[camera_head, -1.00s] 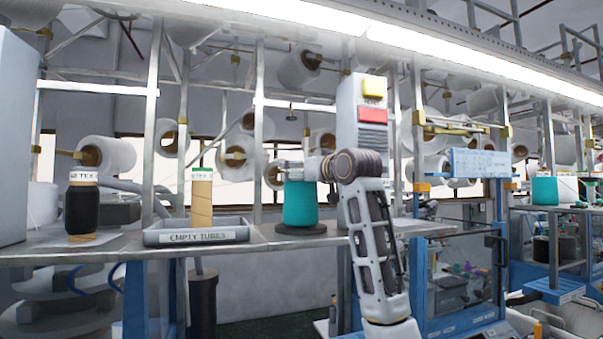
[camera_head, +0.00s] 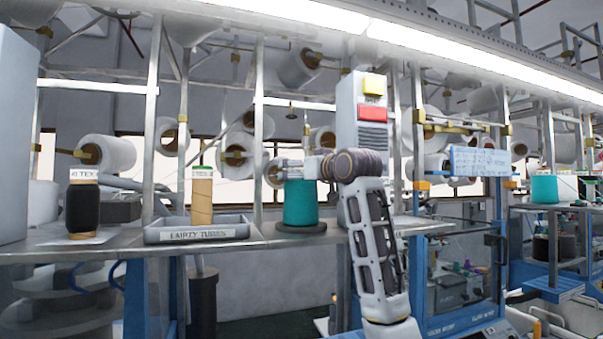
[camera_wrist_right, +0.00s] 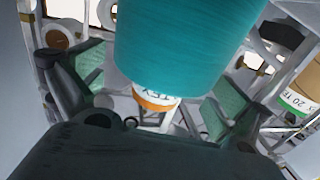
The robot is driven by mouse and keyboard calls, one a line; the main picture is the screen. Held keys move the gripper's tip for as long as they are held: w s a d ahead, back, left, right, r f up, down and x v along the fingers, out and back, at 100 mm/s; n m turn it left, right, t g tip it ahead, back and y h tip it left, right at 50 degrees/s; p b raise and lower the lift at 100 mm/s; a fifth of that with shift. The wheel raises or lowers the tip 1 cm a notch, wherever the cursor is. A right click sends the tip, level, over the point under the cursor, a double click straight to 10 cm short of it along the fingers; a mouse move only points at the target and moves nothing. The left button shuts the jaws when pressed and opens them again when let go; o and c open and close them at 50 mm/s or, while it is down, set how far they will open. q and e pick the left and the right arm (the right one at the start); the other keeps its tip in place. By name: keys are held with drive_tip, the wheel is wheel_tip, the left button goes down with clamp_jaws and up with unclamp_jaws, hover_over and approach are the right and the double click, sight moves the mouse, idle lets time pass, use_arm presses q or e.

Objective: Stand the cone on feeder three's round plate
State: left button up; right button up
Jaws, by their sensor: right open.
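The teal cone (camera_head: 300,206) stands upright on a dark round plate (camera_head: 301,228) on the shelf in the head view. I cannot read a feeder number there. My right gripper (camera_head: 290,168) is at the top of the cone, its arm reaching in from the right. In the right wrist view the open fingers (camera_wrist_right: 158,100), with green pads, lie on either side of the cone (camera_wrist_right: 185,50) and its labelled, orange-banded tube end. Gaps show between the pads and the tube. My left gripper is not in view.
The grey empty-tubes tray (camera_head: 197,235) is left of the cone, with a tan tube (camera_head: 202,200) standing by it. A black cone (camera_head: 83,208) stands further left. A control post (camera_head: 362,115) with yellow and red buttons rises behind my right arm.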

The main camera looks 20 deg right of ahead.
drive_tip(key=shift+r, duration=0.15)
drive_tip(key=b+v, duration=0.4)
drive_tip(key=v, duration=0.8)
idle(2.5)
